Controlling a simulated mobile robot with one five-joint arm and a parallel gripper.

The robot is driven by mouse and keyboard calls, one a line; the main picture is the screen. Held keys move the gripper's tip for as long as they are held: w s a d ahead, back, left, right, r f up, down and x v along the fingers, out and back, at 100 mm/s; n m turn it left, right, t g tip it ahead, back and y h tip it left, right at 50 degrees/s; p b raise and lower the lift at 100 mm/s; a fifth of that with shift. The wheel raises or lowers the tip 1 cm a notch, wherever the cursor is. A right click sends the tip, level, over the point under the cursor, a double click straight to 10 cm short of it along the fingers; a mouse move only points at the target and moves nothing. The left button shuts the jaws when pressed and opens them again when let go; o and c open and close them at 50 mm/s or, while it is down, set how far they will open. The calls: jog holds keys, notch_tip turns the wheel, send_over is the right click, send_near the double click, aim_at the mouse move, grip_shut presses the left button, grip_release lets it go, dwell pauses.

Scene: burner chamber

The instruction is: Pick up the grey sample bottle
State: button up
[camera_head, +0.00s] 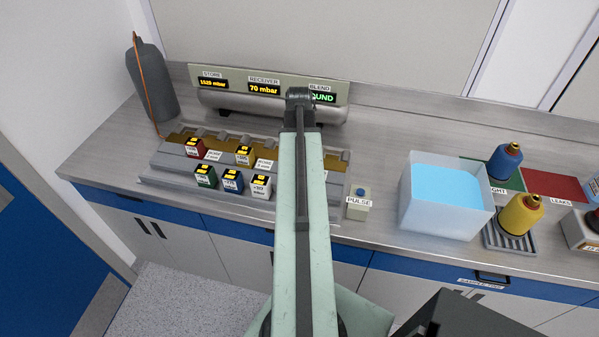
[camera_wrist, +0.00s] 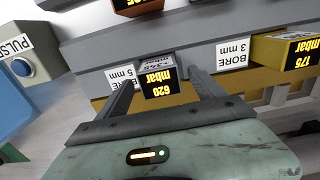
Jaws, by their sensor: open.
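No small grey bottle like the coloured sample bottles is plain in either view. A tall dark grey cylinder (camera_head: 153,82) with an orange hose stands at the back left of the counter in the head view; I cannot tell whether it is the sample bottle. In the wrist view my gripper (camera_wrist: 160,82) is open, its two fingers apart on either side of a grey block (camera_wrist: 157,70) with a black face reading 620 mbar. I cannot tell whether the fingers touch it. In the head view my arm hides the gripper.
A stepped grey rack (camera_head: 160,161) holds several small coloured blocks. Behind it is a gauge panel (camera_head: 225,77). A PULSE button box (camera_head: 358,203) stands right of my arm, then a water tank (camera_head: 403,215). Blue (camera_head: 505,160) and yellow (camera_head: 519,215) bottles stand farther right.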

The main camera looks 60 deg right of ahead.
notch_tip(320, 180, down, 3)
jog(key=shift+f+b, duration=0.1)
jog(key=shift+b, duration=0.75)
jog(key=shift+r, duration=0.2)
jog(key=c, duration=1.6)
notch_tip(320, 180, up, 10)
jog(key=p, duration=1)
jog(key=shift+r+p, duration=0.2)
jog(key=shift+p, duration=0.15)
